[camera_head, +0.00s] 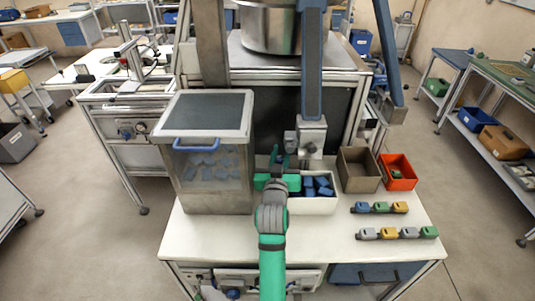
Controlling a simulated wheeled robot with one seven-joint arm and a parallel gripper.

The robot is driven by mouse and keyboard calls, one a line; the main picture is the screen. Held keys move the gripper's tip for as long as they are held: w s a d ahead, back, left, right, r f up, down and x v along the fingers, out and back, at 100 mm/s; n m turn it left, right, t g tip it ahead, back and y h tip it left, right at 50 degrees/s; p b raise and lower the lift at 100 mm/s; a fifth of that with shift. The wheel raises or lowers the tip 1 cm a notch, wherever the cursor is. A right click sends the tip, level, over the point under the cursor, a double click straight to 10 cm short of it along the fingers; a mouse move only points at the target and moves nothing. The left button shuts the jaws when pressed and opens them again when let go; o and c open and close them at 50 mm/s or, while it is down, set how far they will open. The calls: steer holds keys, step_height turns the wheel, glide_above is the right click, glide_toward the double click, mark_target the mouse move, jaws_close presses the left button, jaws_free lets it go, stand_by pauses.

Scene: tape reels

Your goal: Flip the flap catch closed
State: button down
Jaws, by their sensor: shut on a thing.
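My gripper (280,158), at the end of my green and grey arm, reaches away from me over the left end of a white bin. Its fingers are shut on a small part just left of a grey metal block (312,137) at the foot of a blue upright chute (313,70). That part appears to be the flap catch (290,140), a small grey piece at the block's left side. The fingers and wrist hide most of it, so its angle is not clear. The flap itself cannot be made out.
The white bin (319,206) holds several blue parts. A lidded clear container (205,185) with a blue handle stands close on the left. A brown bin (359,172) and an orange bin (398,173) stand right. Two rows of coloured blocks (379,208) lie on the white table (330,243).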

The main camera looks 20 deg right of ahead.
steer(key=shift+a+r, duration=0.25)
steer(key=shift+r, duration=0.05)
steer(key=c, duration=1.6)
jaws_free()
steer(key=shift+d, duration=0.1)
steer(key=shift+f, duration=0.1)
steer(key=v, duration=1)
steer(key=shift+s, duration=0.35)
